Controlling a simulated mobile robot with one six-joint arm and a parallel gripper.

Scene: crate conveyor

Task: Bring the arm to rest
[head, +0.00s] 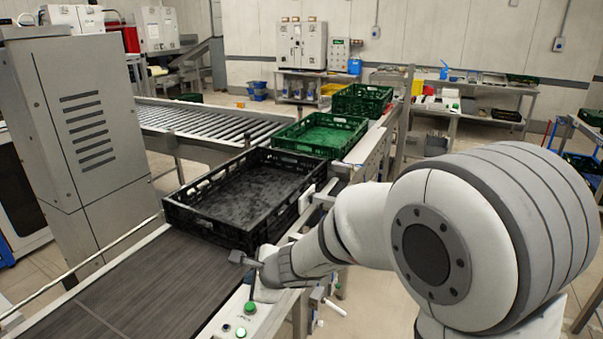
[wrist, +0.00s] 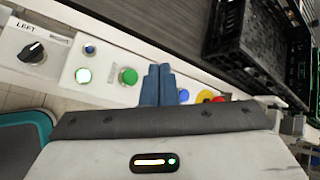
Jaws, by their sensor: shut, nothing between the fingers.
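My gripper (head: 250,259) is in front of the black crate's near corner, above the control panel at the conveyor's side. In the wrist view my gripper (wrist: 158,85) shows two blue-grey fingers pressed together, with nothing between them. They point over the control panel (wrist: 60,30), near a green button (wrist: 128,76). My arm stretches from the right of the head view, low beside the conveyor. Whether the fingertips touch the panel I cannot tell.
A black crate (head: 181,212) stands on the dark belt (head: 130,285); green crates (head: 330,153) (head: 338,104) are behind it. The panel has a black knob (wrist: 34,51), a lit button (wrist: 83,76) and a red-and-yellow button (wrist: 205,97). A grey cabinet (head: 85,130) stands left.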

